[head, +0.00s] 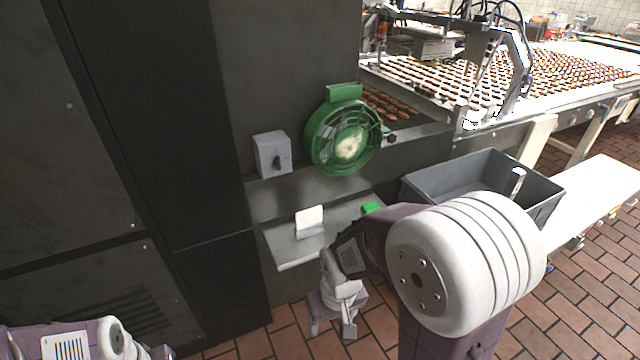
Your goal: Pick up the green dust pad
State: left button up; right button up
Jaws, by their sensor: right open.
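A small green block, which looks like the dust pad (371,208), lies on the grey metal shelf (287,250) toward its right end. My right arm partly covers the shelf there, so the pad's lower side may be hidden. My right gripper (333,327) hangs below and in front of the shelf, over the brick floor. Its fingers are apart with nothing between them, and it is clear of the pad. My left arm shows only at the bottom left corner, and its gripper is not seen.
A white card in a holder (310,220) stands on the shelf left of the pad. Above are a green round fan housing (322,150) and a grey switch box (268,155). A grey crate (425,188) stands at right, near a conveyor with rows of biscuits (570,75).

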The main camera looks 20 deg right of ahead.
aim_at(367, 208)
jog(key=z, duration=1.25)
